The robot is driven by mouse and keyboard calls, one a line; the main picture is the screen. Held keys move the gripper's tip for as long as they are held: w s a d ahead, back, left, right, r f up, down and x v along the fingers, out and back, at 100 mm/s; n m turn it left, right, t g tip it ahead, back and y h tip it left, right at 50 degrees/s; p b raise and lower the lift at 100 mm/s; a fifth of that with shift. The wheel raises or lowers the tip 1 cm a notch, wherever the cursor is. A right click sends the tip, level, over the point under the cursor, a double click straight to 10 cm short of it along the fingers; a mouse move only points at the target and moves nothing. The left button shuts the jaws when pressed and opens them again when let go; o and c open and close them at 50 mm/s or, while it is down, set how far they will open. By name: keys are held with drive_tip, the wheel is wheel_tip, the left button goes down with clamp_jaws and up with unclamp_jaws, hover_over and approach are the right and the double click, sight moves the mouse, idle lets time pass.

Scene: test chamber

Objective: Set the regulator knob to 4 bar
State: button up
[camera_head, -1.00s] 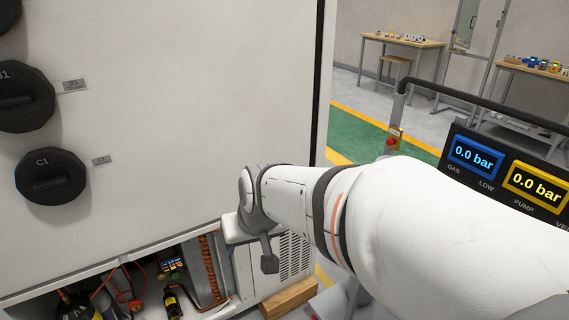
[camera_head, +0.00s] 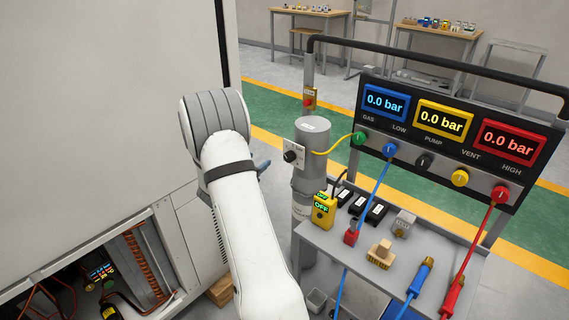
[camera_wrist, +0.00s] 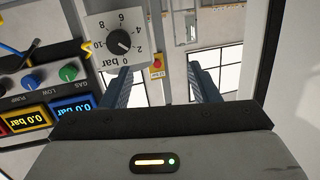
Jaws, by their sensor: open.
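The regulator knob (camera_head: 290,156) is a small black knob on a pale plate on the grey cylinder (camera_head: 312,135). In the wrist view the knob (camera_wrist: 119,41) sits on its white dial plate (camera_wrist: 92,21), marked 0 to 10 bar and seen rotated. Its small pale pointer seems to lie towards the 0–2 side, but I cannot read it exactly. My gripper (camera_wrist: 160,68) is open, with nothing between its two blue-grey fingers. The knob is beyond and left of the left finger in the wrist view, apart from it. In the head view my arm hides most of the gripper.
A gauge panel (camera_head: 436,160) right of the cylinder has several displays, each reading 0.0 bar. Hoses run from its ports. A grey cart top (camera_head: 335,238) holds a yellow meter (camera_head: 323,209) and small blocks. A white cabinet (camera_head: 110,90) stands at left.

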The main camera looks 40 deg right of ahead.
sight(287, 159)
drive_tip(key=s+d+f+g, duration=0.1)
drive_tip(key=d, duration=0.2)
drive_tip(key=s+d+f+m+g+h, duration=0.1)
drive_tip(key=d, duration=0.3)
drive_tip(key=s+d+g+h, duration=0.1)
drive_tip(key=d, duration=0.2)
drive_tip(key=shift+d+f+m, duration=0.3)
drive_tip(key=shift+d+f, duration=0.05)
drive_tip(key=shift+f, duration=0.05)
drive_tip(key=shift+a, duration=0.15)
drive_tip(key=c, duration=1)
drive_tip(key=shift+o, duration=0.2)
